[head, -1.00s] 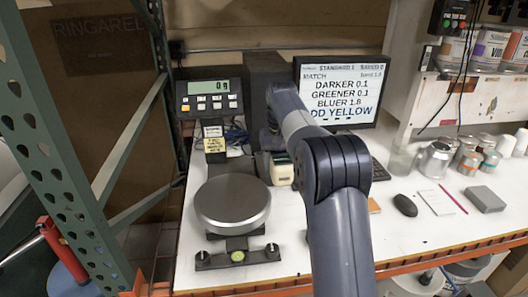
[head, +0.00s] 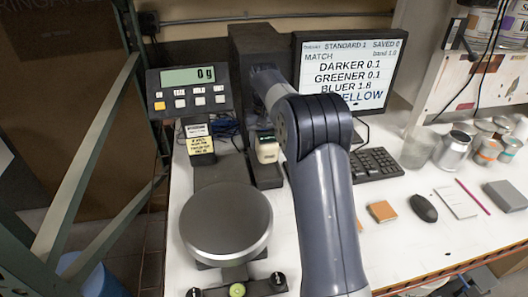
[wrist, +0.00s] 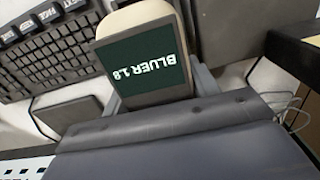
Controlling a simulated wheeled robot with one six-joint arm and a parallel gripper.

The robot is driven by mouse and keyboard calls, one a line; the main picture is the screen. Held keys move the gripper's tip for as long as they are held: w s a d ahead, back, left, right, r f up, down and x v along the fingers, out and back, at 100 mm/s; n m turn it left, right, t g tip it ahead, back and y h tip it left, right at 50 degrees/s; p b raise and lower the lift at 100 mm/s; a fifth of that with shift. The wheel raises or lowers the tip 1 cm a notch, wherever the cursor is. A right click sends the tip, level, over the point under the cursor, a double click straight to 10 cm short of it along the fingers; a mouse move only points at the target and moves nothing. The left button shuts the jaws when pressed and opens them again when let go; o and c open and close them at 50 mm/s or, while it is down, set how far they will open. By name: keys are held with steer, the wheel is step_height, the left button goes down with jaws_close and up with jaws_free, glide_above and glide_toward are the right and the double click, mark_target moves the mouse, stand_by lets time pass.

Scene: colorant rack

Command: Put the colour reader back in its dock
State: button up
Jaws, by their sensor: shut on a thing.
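The colour reader (wrist: 147,62) is a cream handheld with a dark green screen, reading "BLUER 1.8" upside down in the wrist view. My gripper (wrist: 160,92) is shut on it, with a grey finger at each side. In the head view the reader (head: 267,150) shows just left of my arm, upright over a dark, low stand (head: 265,176) that looks like the dock. My arm hides most of the gripper there. I cannot tell whether the reader's bottom touches the stand.
A scale with a round pan (head: 226,222) and display (head: 188,88) stands at left. A dark box (head: 257,42) and monitor (head: 345,70) are behind. The keyboard (head: 375,163), mouse (head: 424,208) and several cans (head: 453,150) are at right.

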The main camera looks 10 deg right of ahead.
steer(key=shift+f, duration=2.35)
steer(key=shift+f, duration=0.2)
steer(key=o, duration=1.6)
step_height(320, 180, up, 12)
steer(key=shift+r, duration=0.15)
